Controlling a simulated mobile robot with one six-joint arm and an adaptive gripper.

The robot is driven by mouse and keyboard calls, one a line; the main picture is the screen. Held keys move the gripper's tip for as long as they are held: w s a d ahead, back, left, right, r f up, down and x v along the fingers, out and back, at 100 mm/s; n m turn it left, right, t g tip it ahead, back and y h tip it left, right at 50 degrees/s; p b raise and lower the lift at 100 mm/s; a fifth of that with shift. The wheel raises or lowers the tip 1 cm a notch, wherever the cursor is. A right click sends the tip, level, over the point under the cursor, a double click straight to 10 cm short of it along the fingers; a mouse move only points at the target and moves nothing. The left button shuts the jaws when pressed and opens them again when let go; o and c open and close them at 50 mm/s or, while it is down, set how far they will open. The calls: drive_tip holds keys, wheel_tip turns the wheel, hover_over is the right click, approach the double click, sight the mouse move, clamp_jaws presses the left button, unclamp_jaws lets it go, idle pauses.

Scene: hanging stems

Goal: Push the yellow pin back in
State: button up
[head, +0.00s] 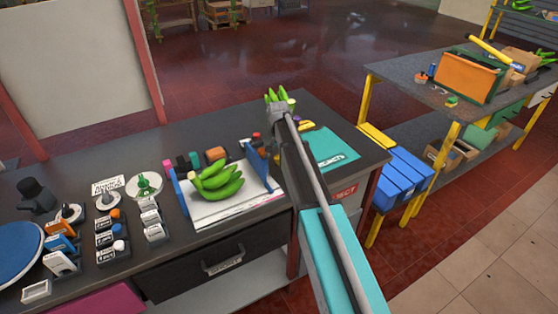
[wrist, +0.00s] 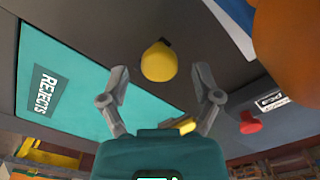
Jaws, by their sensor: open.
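A round-ended yellow pin (wrist: 158,62) shows in the wrist view, with a small dark patch behind its top. It lies in line with the gap between the fingertips of my gripper (wrist: 161,72). My gripper is open with nothing between its fingers; I cannot tell how far the pin is from them. In the head view my gripper (head: 277,109) is over the far part of the bench, largely hidden by my arm. A yellow piece (head: 306,126) shows beside my arm there; I cannot tell if it is the pin.
A teal rejects mat (head: 330,149) covers the bench's right end. Green bananas (head: 217,181) lie on a white board left of my arm. In the wrist view, a large orange shape (wrist: 290,45) is close at right, with a red knob (wrist: 250,123) below it.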

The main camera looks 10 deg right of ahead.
drive_tip(key=shift+f+b, duration=0.3)
drive_tip(key=shift+f, duration=0.15)
clamp_jaws()
idle(0.3)
